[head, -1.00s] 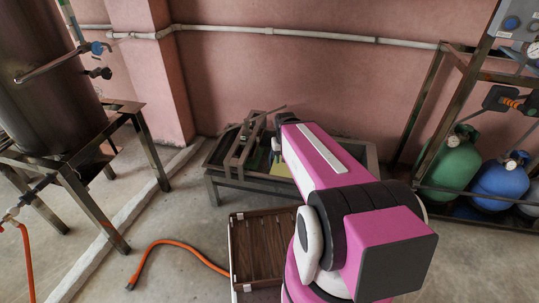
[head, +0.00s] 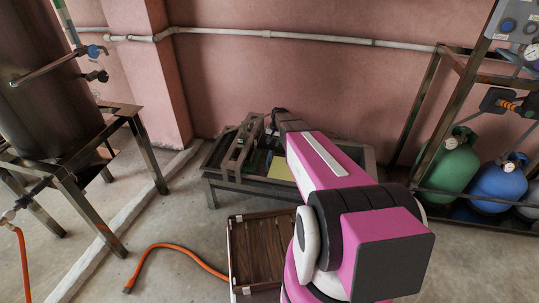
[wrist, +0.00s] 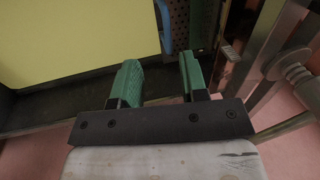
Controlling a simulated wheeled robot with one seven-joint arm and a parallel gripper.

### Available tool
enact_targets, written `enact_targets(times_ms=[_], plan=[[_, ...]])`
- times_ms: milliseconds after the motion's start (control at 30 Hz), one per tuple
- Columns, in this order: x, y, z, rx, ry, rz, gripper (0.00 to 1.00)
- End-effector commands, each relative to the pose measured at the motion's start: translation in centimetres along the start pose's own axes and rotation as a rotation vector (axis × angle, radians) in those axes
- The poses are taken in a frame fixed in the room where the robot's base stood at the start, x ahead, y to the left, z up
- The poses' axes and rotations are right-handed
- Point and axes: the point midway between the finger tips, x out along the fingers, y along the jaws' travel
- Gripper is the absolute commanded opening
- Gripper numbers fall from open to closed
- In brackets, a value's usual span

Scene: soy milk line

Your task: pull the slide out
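My gripper (wrist: 160,76) has two green fingers, open with an empty gap between them. In the head view my arm reaches over a low metal table (head: 212,186), and the fingers are hidden there. A metal frame (head: 238,150) stands on the table's left part. A flat yellow panel (head: 281,168) lies beside it, and it fills the upper left of the wrist view (wrist: 70,40). Beyond the fingers in the wrist view are a perforated dark part (wrist: 198,22) and a blue edge (wrist: 164,22). I cannot tell which part is the slide.
A wooden crate (head: 232,255) stands on the floor in front of the table. An orange hose (head: 165,243) lies to its left. A large metal tank (head: 45,85) on a stand is at the left. Green (head: 450,165) and blue (head: 497,182) gas cylinders stand in a rack at the right.

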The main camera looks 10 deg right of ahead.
Motion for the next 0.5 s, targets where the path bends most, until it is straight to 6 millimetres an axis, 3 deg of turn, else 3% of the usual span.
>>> enact_targets(times_ms=[33,133,367,500], plan=[[1.1,-0.3,-2.0,0.017,0.000,-0.007,0.40],[1.9,-0.4,-3.4,0.039,0.001,-0.018,0.40],[3.3,-0.5,-3.9,0.051,0.001,-0.023,0.40],[5.5,-0.6,-3.9,0.050,0.000,-0.022,0.40]])
